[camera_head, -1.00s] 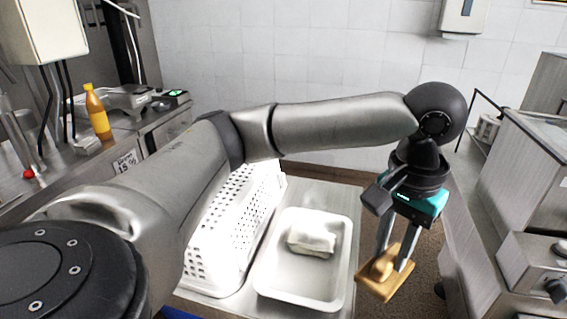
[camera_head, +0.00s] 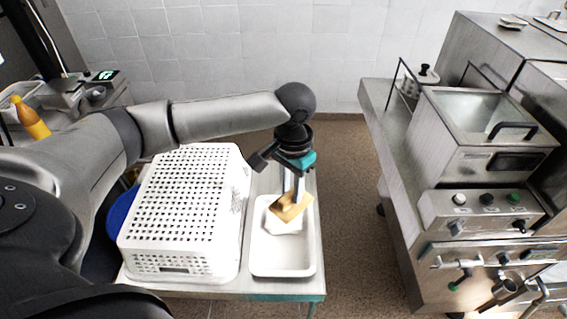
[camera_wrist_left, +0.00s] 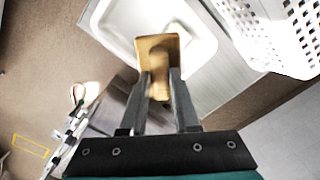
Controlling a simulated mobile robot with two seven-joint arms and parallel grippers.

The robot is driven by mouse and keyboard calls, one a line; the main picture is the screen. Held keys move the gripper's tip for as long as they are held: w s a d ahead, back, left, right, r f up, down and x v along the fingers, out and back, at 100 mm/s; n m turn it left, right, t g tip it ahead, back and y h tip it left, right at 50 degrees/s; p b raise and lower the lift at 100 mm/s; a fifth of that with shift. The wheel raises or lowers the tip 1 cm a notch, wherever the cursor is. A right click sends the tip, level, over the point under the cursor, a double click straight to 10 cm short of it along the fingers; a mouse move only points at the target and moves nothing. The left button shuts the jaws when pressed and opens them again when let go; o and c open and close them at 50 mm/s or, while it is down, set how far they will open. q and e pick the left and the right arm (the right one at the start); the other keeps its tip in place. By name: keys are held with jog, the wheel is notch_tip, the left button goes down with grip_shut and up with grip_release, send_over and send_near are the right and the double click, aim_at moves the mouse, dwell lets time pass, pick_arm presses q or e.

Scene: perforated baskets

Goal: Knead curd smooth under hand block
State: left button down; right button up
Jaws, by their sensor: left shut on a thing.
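My left gripper (camera_head: 293,191) is shut on the wooden hand block (camera_head: 291,207) by its knob. The block hangs tilted over the white tray (camera_head: 283,261). The white curd (camera_head: 284,227) lies in the far part of the tray, partly hidden behind the block. Whether block and curd touch, I cannot tell. In the left wrist view the block (camera_wrist_left: 158,50) shows between the fingers (camera_wrist_left: 159,78), above the tray (camera_wrist_left: 107,20), and covers most of the curd. My right gripper is not in view.
A white perforated basket (camera_head: 188,210) stands upside down on the table, left of the tray. A steel counter with a fryer-like machine (camera_head: 480,130) stands to the right across a floor gap. An orange bottle (camera_head: 30,118) is at the far left.

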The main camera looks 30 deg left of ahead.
aim_at(273, 224)
pick_arm(q)
jog(key=shift+s+a+r+p, duration=0.1)
jog(key=shift+a+r+p, duration=0.1)
jog(key=shift+a+p, duration=0.3)
jog(key=shift+s+a+r+p, duration=0.1)
jog(key=shift+a+r+p, duration=0.05)
jog(key=shift+a+p, duration=0.25)
jog(key=shift+f+m, duration=0.3)
jog(key=shift+f, duration=0.7)
notch_tip(273, 224, down, 3)
jog(key=b, duration=0.4)
jog(key=shift+f, duration=0.15)
jog(key=shift+f+b, duration=0.45)
jog(key=shift+b, duration=0.35)
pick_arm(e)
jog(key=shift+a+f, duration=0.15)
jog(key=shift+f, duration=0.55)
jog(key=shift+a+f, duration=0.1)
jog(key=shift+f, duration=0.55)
pick_arm(q)
jog(key=shift+s+f, duration=0.1)
jog(key=shift+f, duration=0.5)
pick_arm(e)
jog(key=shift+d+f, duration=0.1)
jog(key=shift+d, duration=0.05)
pick_arm(q)
jog(key=shift+r, duration=0.1)
